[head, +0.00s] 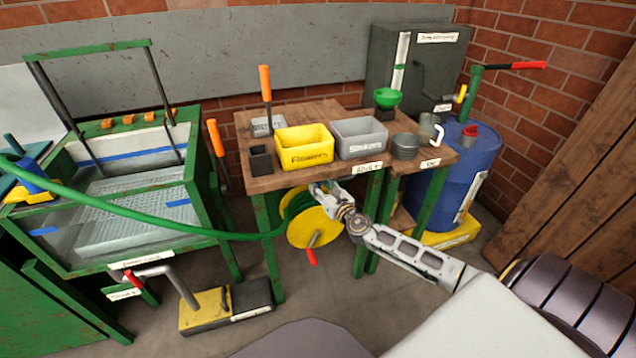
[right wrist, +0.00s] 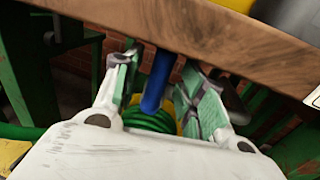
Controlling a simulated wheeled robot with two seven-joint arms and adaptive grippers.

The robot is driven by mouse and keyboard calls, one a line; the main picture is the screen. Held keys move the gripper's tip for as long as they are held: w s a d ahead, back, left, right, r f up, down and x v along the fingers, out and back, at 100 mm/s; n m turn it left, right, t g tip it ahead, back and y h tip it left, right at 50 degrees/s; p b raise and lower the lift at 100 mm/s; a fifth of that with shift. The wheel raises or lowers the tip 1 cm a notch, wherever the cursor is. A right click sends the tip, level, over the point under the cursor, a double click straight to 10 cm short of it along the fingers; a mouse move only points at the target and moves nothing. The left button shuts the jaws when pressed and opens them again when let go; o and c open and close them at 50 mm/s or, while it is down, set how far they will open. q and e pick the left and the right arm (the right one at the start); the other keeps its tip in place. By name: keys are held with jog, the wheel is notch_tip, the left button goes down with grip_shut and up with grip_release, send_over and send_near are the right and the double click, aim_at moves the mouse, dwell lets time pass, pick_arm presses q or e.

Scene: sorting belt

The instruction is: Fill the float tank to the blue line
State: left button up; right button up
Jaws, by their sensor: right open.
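The float tank (head: 205,195) stands at the left in the head view, green-framed with clear walls. A blue line (head: 150,156) runs along its back wall, with blue marks on the front. A pale perforated tray lies inside; I cannot tell the water level. A green hose (head: 150,222) runs from the yellow reel (head: 303,228) to a blue nozzle (head: 33,175) at the tank's left edge. My right gripper (head: 322,190) is open by the bench's front edge, above the reel. In the right wrist view, a blue bar (right wrist: 159,80) shows between its open fingers (right wrist: 160,85). My left gripper is out of view.
The wooden bench (head: 285,178) holds a yellow bin (head: 304,158) and a grey bin (head: 360,152). A blue barrel (head: 478,165) with a pump stands right. A red-handled valve (head: 132,280) is below the tank, near a yellow-and-black pedal block (head: 205,310) on the floor.

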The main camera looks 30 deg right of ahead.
jog(key=shift+w, duration=1.1)
grip_shut()
